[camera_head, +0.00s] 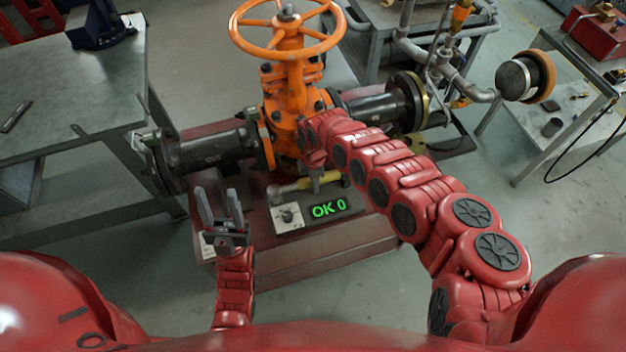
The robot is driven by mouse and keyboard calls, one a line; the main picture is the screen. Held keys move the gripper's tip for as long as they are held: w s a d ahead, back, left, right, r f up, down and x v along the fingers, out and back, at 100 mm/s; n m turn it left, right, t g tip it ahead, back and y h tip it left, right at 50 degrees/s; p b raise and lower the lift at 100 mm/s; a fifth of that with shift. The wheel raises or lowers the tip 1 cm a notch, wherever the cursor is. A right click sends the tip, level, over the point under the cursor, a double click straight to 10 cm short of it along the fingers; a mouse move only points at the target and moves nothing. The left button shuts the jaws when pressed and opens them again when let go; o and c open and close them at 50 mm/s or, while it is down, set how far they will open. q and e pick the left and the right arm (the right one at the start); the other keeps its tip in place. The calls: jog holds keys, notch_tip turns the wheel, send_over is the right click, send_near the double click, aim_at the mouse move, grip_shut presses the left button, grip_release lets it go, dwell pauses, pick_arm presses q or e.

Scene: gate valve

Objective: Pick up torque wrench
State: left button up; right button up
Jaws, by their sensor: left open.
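A tool that looks like the torque wrench (293,187), with a yellow and metal shaft, lies on the top of the red valve stand (350,241), just behind the green "OK 0" display (329,208). My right gripper (316,184) reaches down over the tool's shaft, mostly hidden by its own arm. I cannot tell if its fingers are closed on the shaft. My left gripper (219,206) is open and empty in front of the stand's left side, left of the tool, with its fingers pointing away from me.
The orange gate valve (294,75) with its handwheel (241,38) rises behind the tool, with dark pipes (210,151) on both sides. A grey workbench (70,91) stands at left, and a bench with red equipment (601,33) at far right.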

grip_shut()
dwell(1.0)
